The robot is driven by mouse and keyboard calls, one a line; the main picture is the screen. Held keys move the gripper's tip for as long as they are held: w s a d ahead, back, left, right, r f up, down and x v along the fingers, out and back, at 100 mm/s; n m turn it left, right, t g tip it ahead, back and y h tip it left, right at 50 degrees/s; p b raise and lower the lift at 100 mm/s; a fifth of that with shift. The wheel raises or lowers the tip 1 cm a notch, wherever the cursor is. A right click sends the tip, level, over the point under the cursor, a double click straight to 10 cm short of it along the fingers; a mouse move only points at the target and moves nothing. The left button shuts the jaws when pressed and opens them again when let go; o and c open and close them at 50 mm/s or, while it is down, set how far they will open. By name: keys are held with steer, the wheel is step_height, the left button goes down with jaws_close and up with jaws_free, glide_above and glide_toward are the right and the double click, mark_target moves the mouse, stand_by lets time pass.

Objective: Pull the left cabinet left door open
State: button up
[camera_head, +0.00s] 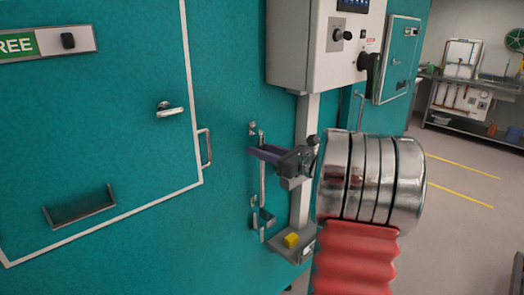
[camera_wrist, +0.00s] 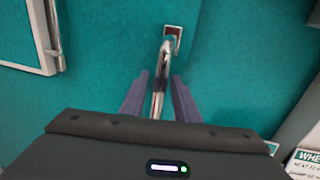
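A vertical metal bar handle (camera_head: 262,185) is mounted on a teal panel (camera_head: 228,215), right of a white-edged teal door panel (camera_head: 120,130). My gripper (camera_head: 262,153) is level with the upper part of this handle. In the wrist view, the handle (camera_wrist: 159,75) runs between the two purple fingers of my gripper (camera_wrist: 160,76). The fingers are apart, one on each side of the bar, with narrow gaps visible. I cannot tell which panel is the left cabinet's left door. The handle's lower end is hidden behind the gripper body in the wrist view.
The white-edged panel carries a lever handle (camera_head: 170,110) and a slim bar (camera_head: 206,148). Open floor (camera_head: 460,215) lies to the right.

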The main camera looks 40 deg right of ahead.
jaws_close()
